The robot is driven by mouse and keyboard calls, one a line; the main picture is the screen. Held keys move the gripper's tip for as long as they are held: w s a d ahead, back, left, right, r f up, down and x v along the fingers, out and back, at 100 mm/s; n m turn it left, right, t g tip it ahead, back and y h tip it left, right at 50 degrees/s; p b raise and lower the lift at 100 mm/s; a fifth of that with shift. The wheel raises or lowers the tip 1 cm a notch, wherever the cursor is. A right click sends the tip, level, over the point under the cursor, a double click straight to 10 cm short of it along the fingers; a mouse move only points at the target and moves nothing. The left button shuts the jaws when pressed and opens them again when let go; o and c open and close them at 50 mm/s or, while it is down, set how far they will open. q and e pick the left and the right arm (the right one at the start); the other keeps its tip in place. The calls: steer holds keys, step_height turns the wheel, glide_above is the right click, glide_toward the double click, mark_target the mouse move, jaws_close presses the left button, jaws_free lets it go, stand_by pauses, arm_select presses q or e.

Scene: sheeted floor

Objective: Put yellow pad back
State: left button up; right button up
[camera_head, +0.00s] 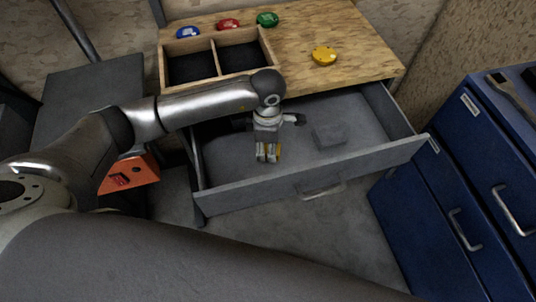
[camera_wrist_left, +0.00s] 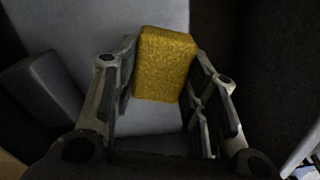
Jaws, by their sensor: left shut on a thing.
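My left gripper (camera_head: 267,154) reaches down into the open grey drawer (camera_head: 305,184). It is shut on the yellow pad (camera_wrist_left: 165,62), whose sides lie between the two fingers in the left wrist view. In the head view only a small yellow edge of the pad (camera_head: 278,152) shows beside the fingers; the rest is hidden. I cannot tell whether the pad touches the drawer floor. My right gripper is not in view.
A dark grey block (camera_head: 328,135) lies in the drawer right of the gripper. The wooden top above holds a two-part tray (camera_head: 216,63) and blue (camera_head: 187,33), red (camera_head: 228,24), green (camera_head: 267,19) and yellow (camera_head: 324,55) round pieces. A blue cabinet (camera_head: 455,185) stands right.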

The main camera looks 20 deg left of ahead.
arm_select(q)
steer(key=shift+f, duration=2.3)
steer(key=shift+f, duration=0.15)
steer(key=o, duration=0.9)
step_height(320, 180, up, 12)
steer(key=shift+r+b, duration=0.25)
steer(key=shift+b, duration=0.25)
